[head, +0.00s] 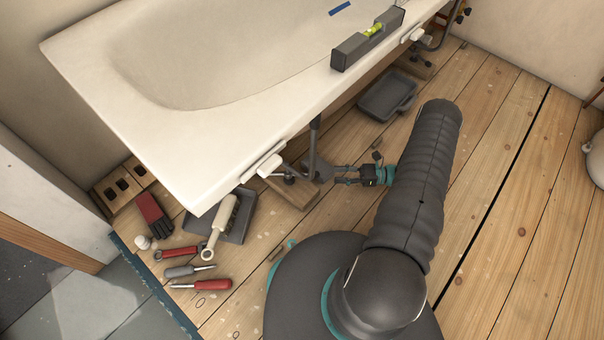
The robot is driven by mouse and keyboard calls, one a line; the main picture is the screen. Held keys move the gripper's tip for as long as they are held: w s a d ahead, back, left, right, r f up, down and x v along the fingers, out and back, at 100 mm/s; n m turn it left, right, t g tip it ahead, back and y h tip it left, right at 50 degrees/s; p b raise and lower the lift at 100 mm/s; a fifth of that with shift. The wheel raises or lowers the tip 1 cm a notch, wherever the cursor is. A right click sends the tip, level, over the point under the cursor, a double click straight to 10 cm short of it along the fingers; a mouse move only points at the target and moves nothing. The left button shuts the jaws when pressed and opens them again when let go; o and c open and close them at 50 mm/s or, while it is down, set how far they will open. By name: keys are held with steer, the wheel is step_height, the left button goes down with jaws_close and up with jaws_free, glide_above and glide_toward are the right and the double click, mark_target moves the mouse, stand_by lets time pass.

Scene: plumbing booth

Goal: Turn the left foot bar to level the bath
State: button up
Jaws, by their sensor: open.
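The white bath (130,78) fills the upper left, with a grey spirit level (350,54) on its near rim. The level's yellow-green vial shows, but its bubble is too small to read. My gripper (338,175) is open and low over the floor, just right of the foot. Its fingers point left, and whether they touch the bar cannot be told.
A dark post (315,138) stands under the bath close to my gripper.

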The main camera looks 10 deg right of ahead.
glide_toward(288, 174)
steer(key=x, duration=0.5)
steer(key=shift+w+f+p, duration=0.2)
steer(key=shift+f+p, duration=0.1)
jaws_close()
